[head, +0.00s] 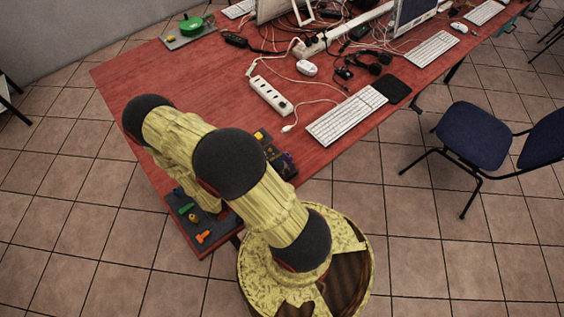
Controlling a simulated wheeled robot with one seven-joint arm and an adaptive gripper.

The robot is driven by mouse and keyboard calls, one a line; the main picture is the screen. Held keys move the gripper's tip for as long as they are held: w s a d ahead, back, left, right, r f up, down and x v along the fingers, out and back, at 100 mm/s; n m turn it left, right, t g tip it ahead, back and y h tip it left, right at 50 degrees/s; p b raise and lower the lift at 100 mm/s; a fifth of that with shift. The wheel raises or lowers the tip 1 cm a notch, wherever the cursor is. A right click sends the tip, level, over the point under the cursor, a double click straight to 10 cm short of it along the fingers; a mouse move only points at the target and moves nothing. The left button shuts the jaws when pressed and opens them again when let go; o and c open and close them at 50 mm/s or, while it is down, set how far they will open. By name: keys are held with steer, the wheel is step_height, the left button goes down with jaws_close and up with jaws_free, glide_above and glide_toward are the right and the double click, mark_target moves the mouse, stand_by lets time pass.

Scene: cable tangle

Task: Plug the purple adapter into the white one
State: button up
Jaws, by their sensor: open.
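A small purple piece (288,157), perhaps the purple adapter, shows at the right edge of a dark board (282,168) near the table's front edge. It is too small to make out its shape. Which white piece is the white adapter I cannot tell. A white power strip (270,95) lies mid-table, and a small white plug-like end (287,128) lies in front of it. My arm bends over the near end of the table and covers part of the dark board. My gripper is hidden behind the arm, so its fingers do not show.
A second dark board (185,235) with orange, green and yellow pieces lies at the near corner. The red table's left part (150,70) is clear. A blue chair (475,135) stands right.

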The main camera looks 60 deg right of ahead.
steer(key=v, duration=1.1)
steer(key=shift+a, duration=0.3)
steer(key=shift+w, duration=0.1)
steer(key=s, duration=0.1)
steer(key=s+a+f+m+g+y, duration=0.1)
steer(key=s, duration=0.1)
steer(key=s+a+g+y, duration=0.1)
steer(key=s, duration=0.1)
steer(key=shift+a+f, duration=0.1)
steer(key=shift+f, duration=0.1)
steer(key=w+a+r+m+t+y, duration=0.2)
steer(key=w+a+r+m+y, duration=0.15)
steer(key=a+r+y, duration=0.25)
steer(key=w+a+r+m+t+y, duration=0.1)
steer(key=w+a+r+m+y, duration=0.1)
steer(key=a+r+m+y, duration=0.4)
steer(key=w+a+r+m+t+y+b, duration=0.1)
steer(key=r+t, duration=0.4)
steer(key=r, duration=0.7)
steer(key=w+a+r+m+t+y, duration=0.1)
steer(key=r+t, duration=0.5)
steer(key=r, duration=0.7)
steer(key=shift+a+m+t+b, duration=0.35)
steer(key=shift+a+m, duration=0.1)
steer(key=shift+a, duration=0.15)
